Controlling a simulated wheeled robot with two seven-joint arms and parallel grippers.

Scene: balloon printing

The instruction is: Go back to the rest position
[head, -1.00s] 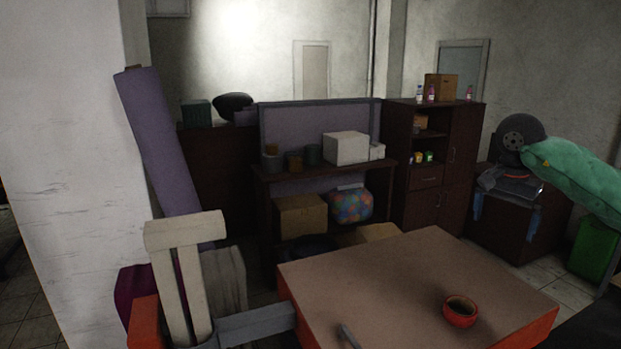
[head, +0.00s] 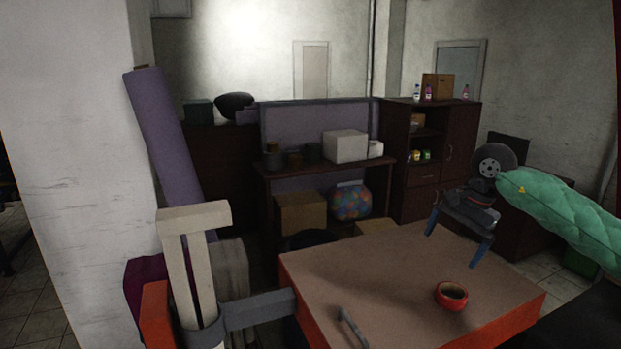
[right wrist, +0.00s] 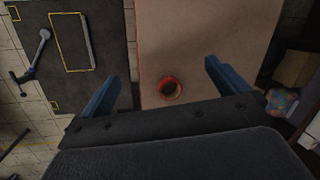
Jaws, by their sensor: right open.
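My right gripper (head: 458,241) is open and empty, with its two blue fingers spread apart. In the head view it hangs over the far right part of the brown table (head: 370,275). In the right wrist view the open fingers of my right gripper (right wrist: 158,85) stand either side of a small red bowl (right wrist: 170,89), which looks well below them. In the head view the red bowl (head: 452,296) sits on the tabletop near its right corner. My left gripper does not show in either view.
A grey handle-like piece (head: 352,328) lies at the table's near edge. A light wooden post frame (head: 196,265) and a grey bar (head: 259,309) stand at the left. Behind are a shelf desk (head: 325,166) with boxes and a dark cabinet (head: 435,165). The table's middle is clear.

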